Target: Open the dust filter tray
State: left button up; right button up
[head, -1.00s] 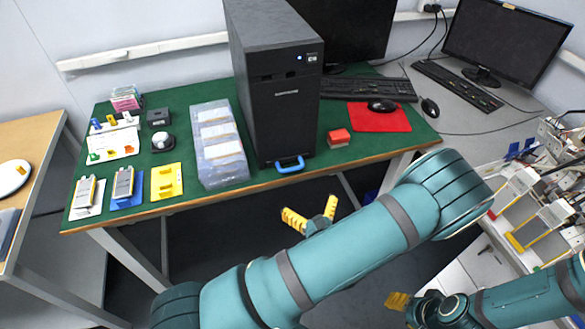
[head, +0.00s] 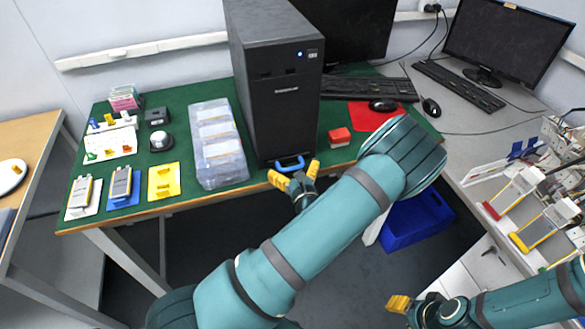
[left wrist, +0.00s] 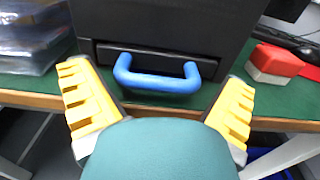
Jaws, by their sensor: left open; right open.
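The black tower (head: 283,98) stands on the green-topped table. The dust filter tray's blue handle (head: 289,164) sticks out at the bottom of its front. In the left wrist view the handle (left wrist: 157,77) is a blue loop in front of a dark slot, and the tray looks closed. My left gripper (head: 293,171) is open, its yellow fingers just in front of the table edge. In the left wrist view its fingers (left wrist: 158,107) stand wide on either side of the handle, not visibly touching it. My right gripper (head: 399,304) is at lower right, only partly visible.
A clear plastic case (head: 217,144) stands left of the tower. A red and white block (head: 339,137) lies to its right, beside a red mat (head: 376,117). A blue bin (head: 416,220) is on the floor. The table's front edge (head: 250,187) runs below the handle.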

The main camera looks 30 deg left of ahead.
pick_arm(q)
jog(key=shift+c, duration=0.3)
jog(key=c, duration=1.2)
jog(key=p+v, duration=0.2)
jog(key=v, duration=0.6)
jog(key=shift+s+d+r, duration=0.1)
jog(key=shift+d+r, duration=0.05)
jog(key=shift+d, duration=0.05)
jog(key=v, duration=0.5)
jog(key=shift+s+d+p, duration=0.15)
jog(key=shift+d+p, duration=0.05)
jog(key=shift+p, duration=0.15)
grip_shut()
jog(key=shift+c, duration=0.3)
grip_release()
jog(key=o, duration=1)
jog(key=shift+a, duration=0.25)
jog(key=o, duration=0.3)
pick_arm(e)
jog(key=s+r, duration=0.1)
jog(key=d+r, duration=0.1)
jog(key=shift+s+d+r, duration=0.15)
jog(key=shift+s+r, duration=0.15)
jog(key=shift+s, duration=0.05)
pick_arm(q)
jog(key=shift+d, duration=0.1)
